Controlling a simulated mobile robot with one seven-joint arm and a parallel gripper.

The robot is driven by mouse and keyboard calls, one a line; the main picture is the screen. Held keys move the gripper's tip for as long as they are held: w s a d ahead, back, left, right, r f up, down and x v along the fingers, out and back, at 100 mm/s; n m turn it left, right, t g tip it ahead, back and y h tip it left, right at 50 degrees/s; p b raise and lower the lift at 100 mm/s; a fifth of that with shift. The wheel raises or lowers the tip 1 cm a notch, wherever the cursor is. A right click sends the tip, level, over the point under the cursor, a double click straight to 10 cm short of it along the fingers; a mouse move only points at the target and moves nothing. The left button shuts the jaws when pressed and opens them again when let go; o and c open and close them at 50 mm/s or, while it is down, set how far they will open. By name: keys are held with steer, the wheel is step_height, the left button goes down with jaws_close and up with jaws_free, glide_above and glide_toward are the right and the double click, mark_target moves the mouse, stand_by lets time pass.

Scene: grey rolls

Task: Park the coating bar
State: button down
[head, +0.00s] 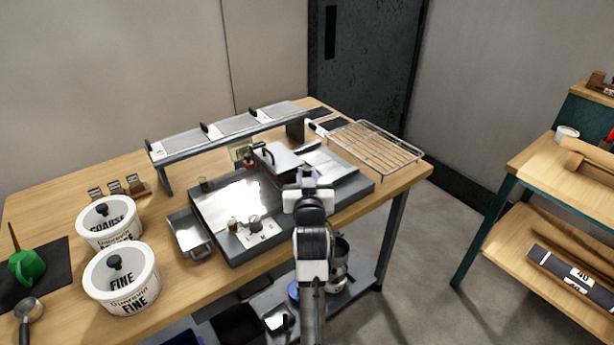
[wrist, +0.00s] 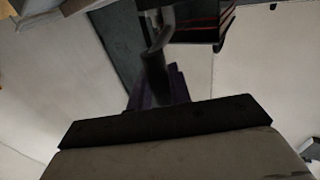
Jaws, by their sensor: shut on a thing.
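My gripper (head: 308,176) is over the right part of the grey coating machine (head: 225,210) in the head view. It is shut on a grey curved handle (wrist: 158,55), which looks like that of the coating bar. In the wrist view a dark block with red lines (wrist: 205,25) shows beside the handle; I cannot tell if they are joined. In the head view the held part is mostly hidden by my arm. A silver box-like piece (head: 282,156) with a dark handle is just left of my gripper; its contact with the machine is unclear.
A raised rack (head: 225,137) with several flat panels stands behind the machine. A wire rack (head: 378,148) is at the right. A metal tray (head: 190,236) and two white tubs, COARSE (head: 108,222) and FINE (head: 122,278), are at the left. A shelf unit (head: 500,215) stands apart, far right.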

steer(key=w+d+b, duration=0.5)
steer(key=w+d, duration=0.4)
steer(key=d, duration=0.4)
steer(key=shift+r, duration=0.2)
steer(key=shift+w, duration=0.15)
steer(key=c, duration=1.3)
jaws_free()
steer(key=shift+w+d+f, duration=0.1)
steer(key=shift+c, duration=0.2)
